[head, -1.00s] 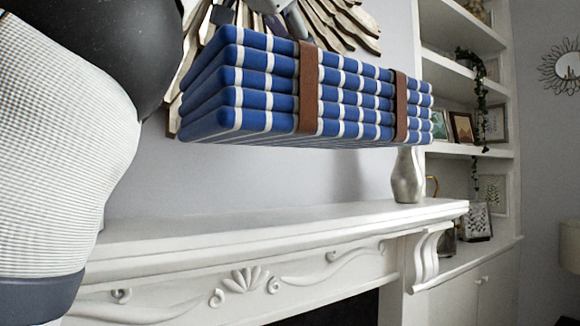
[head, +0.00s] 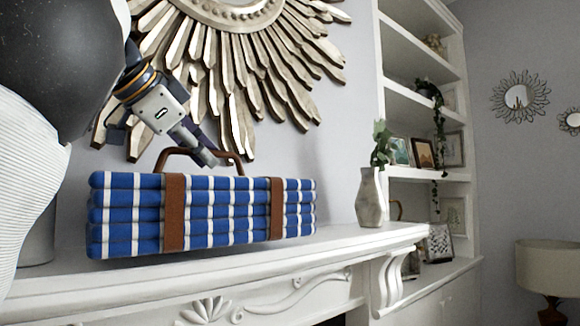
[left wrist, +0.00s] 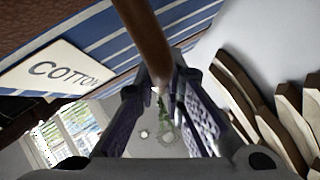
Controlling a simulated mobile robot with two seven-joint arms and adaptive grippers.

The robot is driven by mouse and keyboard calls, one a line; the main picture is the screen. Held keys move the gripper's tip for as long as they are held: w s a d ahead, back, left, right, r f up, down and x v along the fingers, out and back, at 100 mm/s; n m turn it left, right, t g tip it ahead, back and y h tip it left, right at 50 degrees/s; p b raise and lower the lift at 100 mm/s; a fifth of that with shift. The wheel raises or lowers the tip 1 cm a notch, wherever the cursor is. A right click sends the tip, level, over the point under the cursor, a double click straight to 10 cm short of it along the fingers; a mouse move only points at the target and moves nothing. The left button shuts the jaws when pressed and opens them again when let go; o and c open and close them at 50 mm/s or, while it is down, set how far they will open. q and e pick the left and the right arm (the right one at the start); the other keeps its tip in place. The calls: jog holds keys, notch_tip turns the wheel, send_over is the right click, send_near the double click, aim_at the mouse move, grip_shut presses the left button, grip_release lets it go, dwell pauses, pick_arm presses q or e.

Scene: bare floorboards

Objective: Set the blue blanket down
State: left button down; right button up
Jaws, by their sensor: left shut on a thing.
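The blue blanket (head: 225,208) is a folded blue and white striped stack with two brown straps and a brown handle (head: 238,160). It sits level at the white mantel shelf (head: 270,262); whether its underside touches the shelf I cannot tell. My left gripper (head: 205,155) comes down from the upper left and is shut on the handle. In the left wrist view, the brown handle (left wrist: 145,38) runs between the fingers (left wrist: 163,88), and the blanket (left wrist: 130,22) with a "COTTON" label (left wrist: 60,72) lies beside them. My right gripper is not in view.
A silvery vase (head: 370,200) with a green plant stands on the mantel to the right of the blanket. A sunburst mirror (head: 235,60) hangs on the wall behind my gripper. White shelves (head: 425,100) with frames stand further right.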

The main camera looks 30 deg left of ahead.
pick_arm(q)
jog(key=shift+d+f, duration=0.1)
jog(key=shift+f, duration=0.85)
jog(key=c, duration=1.7)
grip_release()
jog(key=shift+f, duration=0.1)
jog(key=shift+o, duration=0.3)
jog(key=v, duration=1.1)
jog(key=shift+s, duration=0.2)
jog(key=shift+o, duration=0.3)
jog(key=shift+r+g+y, duration=0.5)
jog(key=shift+r+y, duration=0.1)
jog(key=x, duration=1.2)
jog(key=shift+s+d+f, duration=0.1)
jog(key=shift+d+f, duration=0.1)
jog(key=shift+d, duration=0.05)
